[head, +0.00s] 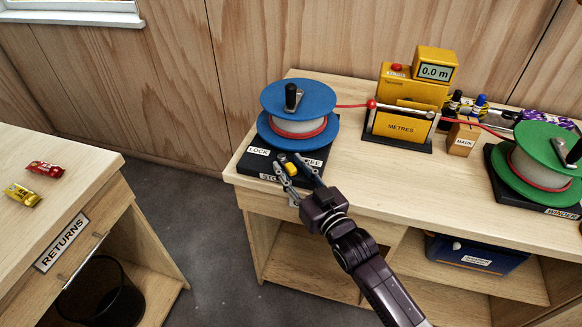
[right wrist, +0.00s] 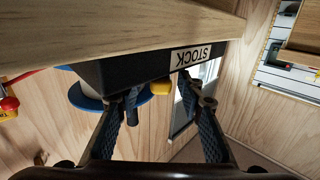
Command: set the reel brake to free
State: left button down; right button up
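The stock reel (head: 297,110) is a blue spool with red cord on a dark base (head: 247,162) at the table's front left corner. The reel brake's yellow knob (head: 292,169) is on the front of this base, between the LOCK label (head: 258,151) and the partly covered FREE label (head: 312,162). Its exact setting is hard to tell. My right gripper (head: 288,160) is open, with a finger on either side of the knob. In the right wrist view the knob (right wrist: 160,88) shows between the fingertips, with gaps to both. My left gripper is not in view.
The yellow metre counter (head: 400,125) and the wooden MARK block (head: 462,138) stand right of the reel. Red cord runs past them to the green winder reel (head: 545,160). A returns table (head: 60,225) is at left, with floor between.

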jog(key=v, duration=1.2)
jog(key=shift+f, duration=0.1)
jog(key=s+d+f+m+g+h, duration=0.2)
jog(key=s+d+f+g+h, duration=0.5)
jog(key=f, duration=0.4)
jog(key=s+d+f+m+g+h, duration=0.1)
jog(key=s+d+f+g, duration=0.15)
jog(key=s, duration=0.55)
jog(key=s+d+f+m+g, duration=0.1)
jog(key=s+d+f+g, duration=0.2)
jog(key=s, duration=0.5)
notch_tip(320, 180, down, 25)
jog(key=s+d+g, duration=0.1)
jog(key=s, duration=0.1)
jog(key=s+d+f+g, duration=0.1)
jog(key=s+d+f, duration=0.2)
jog(key=s+f, duration=1.3)
jog(key=shift+s+f+n, duration=0.3)
jog(key=shift+s+n, duration=0.1)
jog(key=shift+s, duration=0.45)
